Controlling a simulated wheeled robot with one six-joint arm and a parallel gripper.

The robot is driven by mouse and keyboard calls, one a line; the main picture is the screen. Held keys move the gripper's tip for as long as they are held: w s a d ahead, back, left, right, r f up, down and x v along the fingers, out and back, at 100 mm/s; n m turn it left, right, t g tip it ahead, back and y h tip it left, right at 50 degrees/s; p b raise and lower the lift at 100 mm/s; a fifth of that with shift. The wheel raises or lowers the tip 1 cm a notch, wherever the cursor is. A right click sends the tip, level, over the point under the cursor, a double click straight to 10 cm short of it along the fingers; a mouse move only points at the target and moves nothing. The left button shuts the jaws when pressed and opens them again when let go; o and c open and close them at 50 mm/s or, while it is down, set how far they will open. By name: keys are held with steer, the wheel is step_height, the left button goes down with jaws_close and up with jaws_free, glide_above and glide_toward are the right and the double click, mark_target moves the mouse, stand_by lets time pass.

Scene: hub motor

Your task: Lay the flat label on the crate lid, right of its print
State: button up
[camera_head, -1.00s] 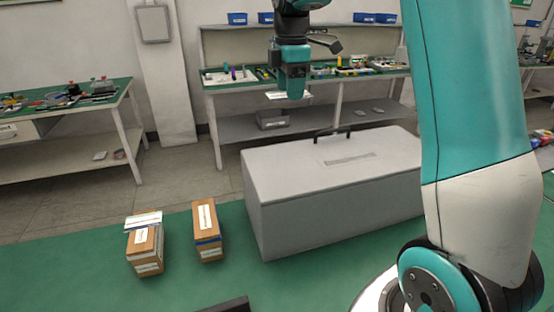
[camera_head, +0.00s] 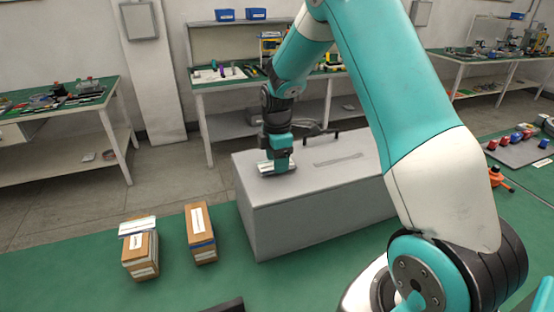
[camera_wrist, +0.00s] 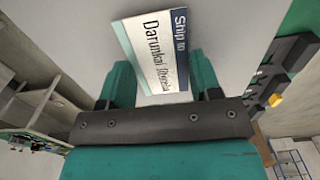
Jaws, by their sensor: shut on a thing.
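The grey crate has a flat lid (camera_head: 300,185) with a faint printed strip (camera_head: 340,160) near its middle and a dark handle behind. My gripper (camera_head: 277,170) is low over the lid's left part, left of the print in the head view. It is shut on a flat label, white with a dark blue "Ship to" band. In the wrist view the label (camera_wrist: 155,52) lies between my two green fingers and sticks out past their tips, over the plain grey surface. I cannot tell whether the label touches the lid.
Two brown boxes with white labels, a left one (camera_head: 140,252) and a right one (camera_head: 201,235), stand on the green table (camera_head: 180,290) left of the crate. A dark tray with red and blue parts (camera_head: 520,147) is at the far right. Workbenches stand behind.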

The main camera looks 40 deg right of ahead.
steer(key=shift+f, duration=0.55)
steer(key=shift+f, duration=0.1)
steer(key=o, duration=0.9)
step_height(320, 180, up, 12)
steer(key=b, duration=0.2)
steer(key=s+a+r+m+y, duration=0.1)
steer(key=s+a+r+m, duration=0.25)
steer(key=s+a, duration=0.75)
steer(key=s+a+m+y, duration=0.1)
steer(key=s+a, duration=0.3)
steer(key=s, duration=0.1)
steer(key=s+a+m+y, duration=0.1)
steer(key=s+a+m, duration=0.1)
steer(key=s+a, duration=0.2)
steer(key=s+a+m+y, duration=0.1)
steer(key=s+a, duration=0.4)
steer(key=s, duration=0.3)
steer(key=shift+s+a+r, duration=0.1)
steer(key=shift+s+r, duration=0.05)
steer(key=shift+r, duration=0.2)
